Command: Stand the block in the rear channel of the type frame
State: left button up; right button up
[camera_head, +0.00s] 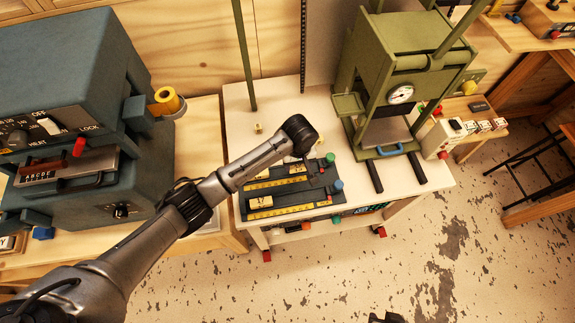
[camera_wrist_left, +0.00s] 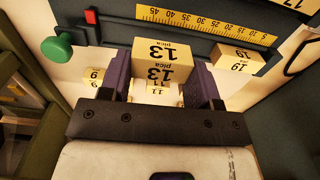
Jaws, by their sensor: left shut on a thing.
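The block (camera_wrist_left: 160,62), a yellow-cream piece marked 13 pica, is between the purple fingers of my left gripper (camera_wrist_left: 161,75) in the left wrist view. The gripper is shut on it. The dark type frame (camera_head: 283,208) has two channels with yellow rulers. The rear channel's ruler shows in the left wrist view (camera_wrist_left: 205,19), just beyond the block. I cannot tell whether the block touches the frame. In the head view my left gripper (camera_head: 312,168) is mostly hidden by its wrist, over the frame's rear right part. My right gripper is not clearly seen.
A green press (camera_head: 405,75) stands right of the frame; a blue-grey machine (camera_head: 75,80) stands left.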

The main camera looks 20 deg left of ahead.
pick_arm(q)
jog(key=a+f, duration=0.1)
jog(key=w+a+f, duration=0.1)
jog(key=a, duration=0.1)
jog(key=shift+a+f, duration=0.1)
jog(key=shift+a, duration=0.1)
notch_tip(320, 180, down, 4)
jog(key=shift+r+b, duration=0.25)
jog(key=shift+b, duration=0.35)
jog(key=shift+f, duration=0.2)
jog(key=o, duration=0.9)
jog(key=shift+f, duration=0.1)
